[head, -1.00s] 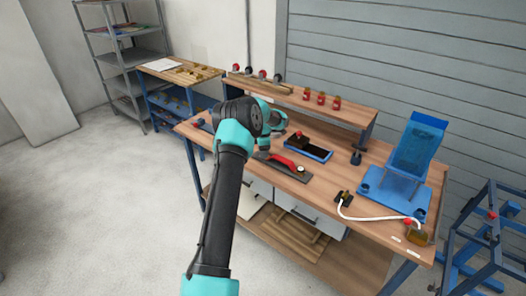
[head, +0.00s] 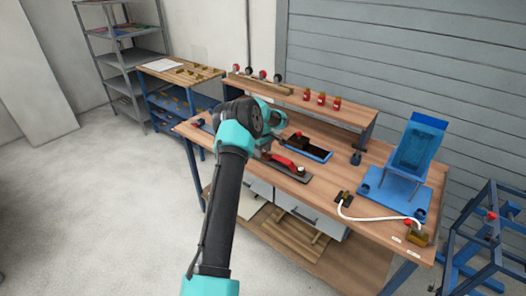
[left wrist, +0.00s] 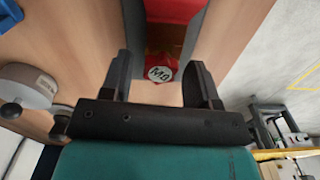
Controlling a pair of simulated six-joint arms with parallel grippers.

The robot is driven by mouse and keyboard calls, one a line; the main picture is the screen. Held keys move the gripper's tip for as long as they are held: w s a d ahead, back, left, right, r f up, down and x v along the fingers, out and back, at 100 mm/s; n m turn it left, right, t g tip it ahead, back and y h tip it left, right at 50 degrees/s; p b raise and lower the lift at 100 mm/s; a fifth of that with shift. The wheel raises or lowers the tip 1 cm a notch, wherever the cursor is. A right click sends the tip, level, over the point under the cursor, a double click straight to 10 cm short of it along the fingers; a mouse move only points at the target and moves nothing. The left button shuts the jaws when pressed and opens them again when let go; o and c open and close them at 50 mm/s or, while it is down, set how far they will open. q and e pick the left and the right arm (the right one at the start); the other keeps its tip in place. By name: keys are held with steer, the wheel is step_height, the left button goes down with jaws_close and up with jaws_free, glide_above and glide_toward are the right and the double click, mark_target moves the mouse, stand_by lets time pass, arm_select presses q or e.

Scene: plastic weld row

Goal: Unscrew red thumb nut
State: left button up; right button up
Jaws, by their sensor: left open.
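In the left wrist view, a small red nut-like piece (left wrist: 160,72) with a pale face marked like "M8" shows between the two dark fingers of my left gripper (left wrist: 160,75). The fingers are spread, with a visible gap on both sides of the piece, and hold nothing. A larger red part (left wrist: 172,10) lies just beyond it. In the head view my left gripper (head: 266,150) is over the bench, at the left end of a dark plate with a red lever-like part (head: 285,162). The red nut cannot be told apart there. My right gripper is not in view.
The wooden bench (head: 390,228) also holds a blue tray (head: 320,153) behind the plate and a blue stand (head: 418,145) at right with a white hose (head: 375,218). Several red jars (head: 321,99) stand on the raised shelf.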

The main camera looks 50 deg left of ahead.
arm_select(q)
steer(key=shift+m, duration=1)
steer(key=shift+w, duration=0.1)
steer(key=c, duration=0.8)
steer(key=n, duration=0.3)
steer(key=shift+n, duration=0.4)
steer(key=n, duration=0.3)
steer(key=shift+d+n, duration=0.1)
steer(key=shift+n, duration=0.2)
steer(key=shift+r, duration=0.1)
steer(key=shift+r, duration=0.1)
steer(key=shift+r, duration=2.2)
steer(key=shift+r, duration=0.15)
